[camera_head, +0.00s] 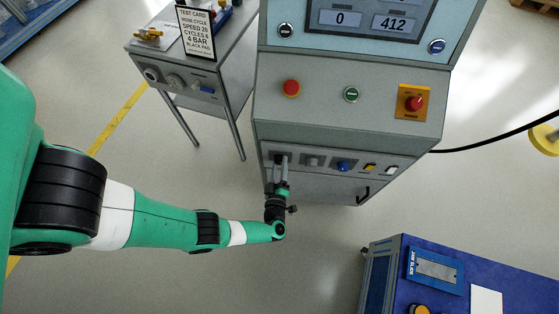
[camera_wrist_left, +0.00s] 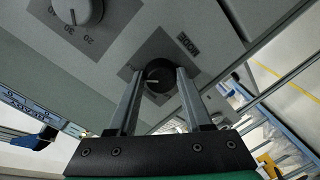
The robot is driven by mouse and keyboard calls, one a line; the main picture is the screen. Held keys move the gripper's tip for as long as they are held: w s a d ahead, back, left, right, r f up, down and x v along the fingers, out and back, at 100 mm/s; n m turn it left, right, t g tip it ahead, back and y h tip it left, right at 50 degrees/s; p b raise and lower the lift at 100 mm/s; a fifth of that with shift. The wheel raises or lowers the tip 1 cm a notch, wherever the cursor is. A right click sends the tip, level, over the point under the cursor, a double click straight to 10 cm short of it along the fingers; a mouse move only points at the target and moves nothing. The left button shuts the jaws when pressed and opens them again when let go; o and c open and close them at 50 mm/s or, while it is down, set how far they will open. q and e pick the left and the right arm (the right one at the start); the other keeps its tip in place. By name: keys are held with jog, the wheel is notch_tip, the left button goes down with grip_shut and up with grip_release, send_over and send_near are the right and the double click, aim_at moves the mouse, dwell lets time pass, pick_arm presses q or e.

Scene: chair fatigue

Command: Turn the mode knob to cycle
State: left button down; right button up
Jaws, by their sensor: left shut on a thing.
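The mode knob (camera_wrist_left: 159,76) is a round black knob with a pale pointer line, on a dark square plate with the word MODE beside it in the left wrist view. My left gripper (camera_wrist_left: 158,80) is shut on the knob, one finger on each side of it. In the head view my left gripper (camera_head: 281,166) reaches the left end of the lower front panel of the grey console (camera_head: 330,95). The fingers hide the knob there. The setting that the pointer marks cannot be read. My right gripper is not in view.
Beside the mode knob is a grey dial (camera_wrist_left: 78,10) with numbers. The panel also carries a blue knob (camera_head: 344,166) and small switches. Above are a red button (camera_head: 291,88), a green button (camera_head: 351,94) and an emergency stop (camera_head: 414,103). A test card (camera_head: 196,32) stands on the side table.

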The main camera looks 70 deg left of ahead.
pick_arm(q)
jog(key=shift+m, duration=0.8)
jog(key=shift+c, duration=1.6)
grip_release()
jog(key=f+p+v, duration=0.1)
jog(key=v, duration=1)
jog(key=shift+d+r, duration=0.35)
jog(key=shift+r, duration=0.15)
jog(key=shift+a+r, duration=0.1)
